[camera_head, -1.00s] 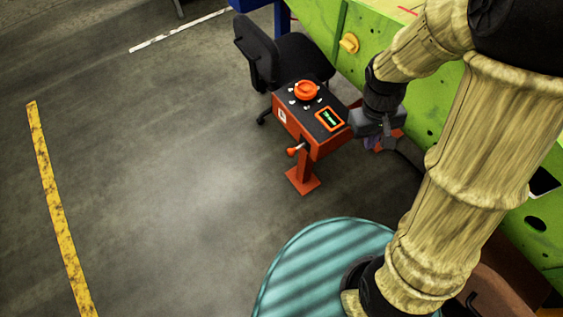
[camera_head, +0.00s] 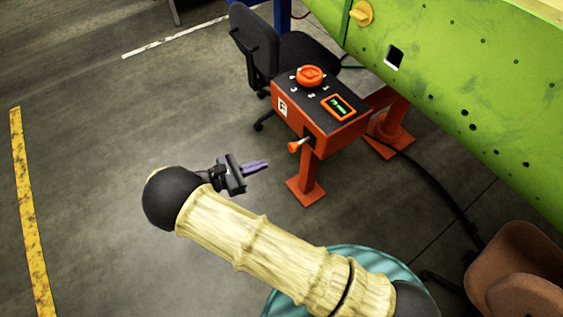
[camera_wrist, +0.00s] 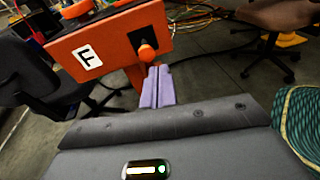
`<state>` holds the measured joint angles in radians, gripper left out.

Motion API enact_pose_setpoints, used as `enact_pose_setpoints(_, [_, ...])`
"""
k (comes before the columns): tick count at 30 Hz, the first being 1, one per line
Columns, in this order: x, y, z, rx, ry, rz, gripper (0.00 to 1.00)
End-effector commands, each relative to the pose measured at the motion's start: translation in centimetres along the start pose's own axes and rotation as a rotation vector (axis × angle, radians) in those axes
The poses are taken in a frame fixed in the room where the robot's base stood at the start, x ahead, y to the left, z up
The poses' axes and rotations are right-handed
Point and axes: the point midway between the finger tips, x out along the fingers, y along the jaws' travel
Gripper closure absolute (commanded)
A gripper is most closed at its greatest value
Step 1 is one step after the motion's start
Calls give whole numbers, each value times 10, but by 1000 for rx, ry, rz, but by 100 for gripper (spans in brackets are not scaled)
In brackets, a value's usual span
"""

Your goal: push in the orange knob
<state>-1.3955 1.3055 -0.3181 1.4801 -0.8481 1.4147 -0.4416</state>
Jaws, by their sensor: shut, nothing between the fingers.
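The orange knob (camera_head: 295,147) sticks out on a short dark stem from the side face of the orange control box (camera_head: 318,133). In the wrist view the knob (camera_wrist: 147,52) is just beyond the tips of my gripper (camera_wrist: 158,70). My gripper (camera_head: 267,164) has its purple fingers shut together and empty. In the head view the fingers point right, towards the knob, with a visible gap in between.
A black office chair (camera_head: 252,45) stands behind the box. A green panel (camera_head: 455,75) with holes fills the upper right. A brown chair (camera_head: 520,270) is at the lower right, and a cable runs along the floor. The floor at left is clear.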

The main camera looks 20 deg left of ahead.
Motion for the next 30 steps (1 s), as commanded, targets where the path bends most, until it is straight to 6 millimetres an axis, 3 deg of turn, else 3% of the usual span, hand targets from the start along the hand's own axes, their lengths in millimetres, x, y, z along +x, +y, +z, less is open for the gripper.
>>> enact_pose_setpoints(1, [-16, 2, -22, -22, -51, 60, 100])
enact_pose_setpoints(6, [-41, 5, -36, -48, -137, 150, 100])
enact_pose_setpoints(17, [-42, 5, -35, -50, -139, 152, 100])
enact_pose_setpoints(23, [-25, 8, -32, -49, -138, 148, 100])
enact_pose_setpoints(30, [18, 13, -27, -50, -139, 142, 100])
